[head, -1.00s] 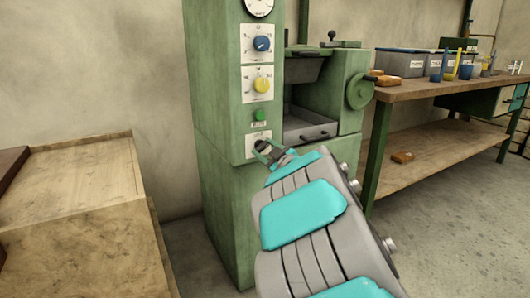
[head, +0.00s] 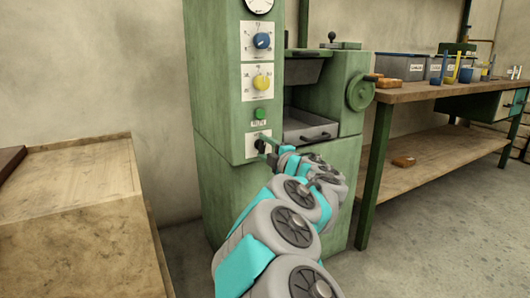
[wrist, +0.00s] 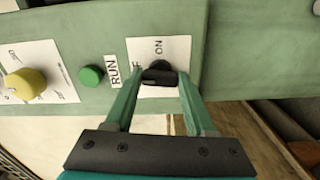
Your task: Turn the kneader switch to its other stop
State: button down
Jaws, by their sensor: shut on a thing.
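The kneader switch is a black knob (wrist: 160,76) on a white plate at the side of the green machine (head: 232,90). Its plate shows "ON" on one side and a partly hidden label ending in "F" on the other. My gripper (wrist: 160,72) has one green finger on each side of the knob and is shut on it. In the head view my gripper (head: 267,149) reaches the lowest plate of the panel, and the knob is small and partly covered. The knob's exact pointing direction is hard to tell.
Above the switch are a green button (head: 260,114) marked RUN in the wrist view, a yellow knob (head: 261,82) and a blue knob (head: 262,40). A workbench (head: 430,92) with bins stands right. A wooden box (head: 75,210) stands left. Floor shows at right.

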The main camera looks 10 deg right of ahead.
jog(key=shift+n, duration=0.6)
jog(key=shift+c, duration=1.2)
grip_release()
jog(key=v, duration=0.7)
jog(key=shift+s, duration=0.35)
jog(key=shift+d+r, duration=0.1)
jog(key=shift+d, duration=0.05)
